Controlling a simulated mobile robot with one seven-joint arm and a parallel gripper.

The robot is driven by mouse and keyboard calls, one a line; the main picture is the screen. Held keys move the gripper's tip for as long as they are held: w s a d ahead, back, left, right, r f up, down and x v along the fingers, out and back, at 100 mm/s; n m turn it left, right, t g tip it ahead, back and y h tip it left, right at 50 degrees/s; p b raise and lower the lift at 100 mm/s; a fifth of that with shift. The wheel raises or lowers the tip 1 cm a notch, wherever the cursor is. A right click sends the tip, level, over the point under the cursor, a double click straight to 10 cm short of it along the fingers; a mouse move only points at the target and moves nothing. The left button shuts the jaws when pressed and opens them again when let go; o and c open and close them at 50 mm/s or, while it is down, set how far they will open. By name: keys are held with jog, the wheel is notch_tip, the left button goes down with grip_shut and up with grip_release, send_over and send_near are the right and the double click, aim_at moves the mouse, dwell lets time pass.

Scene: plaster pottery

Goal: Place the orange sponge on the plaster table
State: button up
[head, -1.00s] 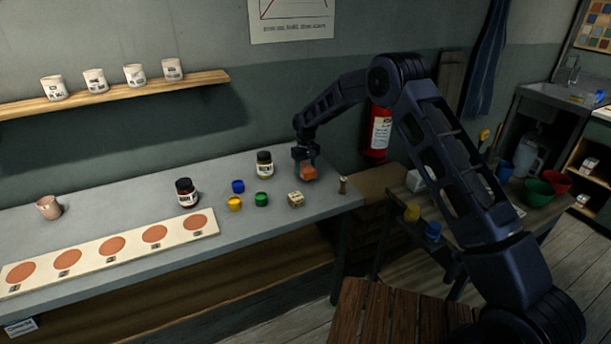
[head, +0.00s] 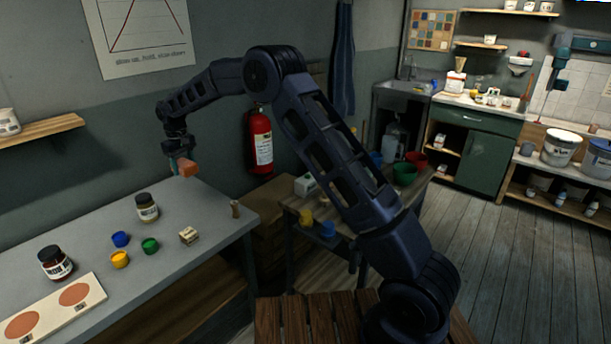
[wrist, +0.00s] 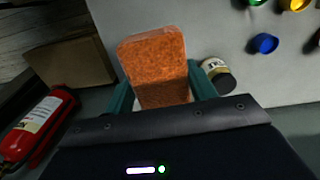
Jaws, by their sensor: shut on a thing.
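My gripper (head: 178,160) is shut on the orange sponge (head: 187,169) and holds it in the air above the far end of the grey table. In the wrist view the sponge (wrist: 157,65) sits between the two teal fingers (wrist: 160,90), sticking out past them. A low table (head: 292,206) stands to the right of the grey table, partly hidden behind my arm. It bears a white box, bowls and cups. No label shows which table is the plaster table.
A red fire extinguisher (head: 259,140) hangs on the wall between the tables. Open floor (head: 480,240) lies to the right.

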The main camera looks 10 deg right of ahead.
jog(key=w+d+r+m, duration=0.1)
jog(key=w+d+m, duration=0.35)
jog(key=d, duration=0.85)
jog(key=w+d+r+m, duration=0.1)
jog(key=d+m, duration=0.6)
jog(key=d, duration=0.7)
jog(key=w+d+r+m, duration=0.1)
jog(key=w+d+m, duration=0.35)
jog(key=d, duration=0.85)
jog(key=s+d+m, duration=0.6)
jog(key=d+m, duration=0.1)
jog(key=d, duration=0.4)
jog(key=s+d+f+m, duration=0.1)
jog(key=s+d+m, duration=0.5)
jog(key=d, duration=0.5)
jog(key=s+d+m, duration=0.5)
jog(key=d+m, duration=0.2)
jog(key=d, duration=0.3)
jog(key=f, duration=1.9)
jog(key=shift+s+d+f, duration=0.2)
jog(key=shift+f, duration=0.2)
jog(key=o, duration=0.6)
jog(key=shift+f, duration=0.15)
jog(key=o, duration=0.4)
jog(key=shift+c, duration=0.2)
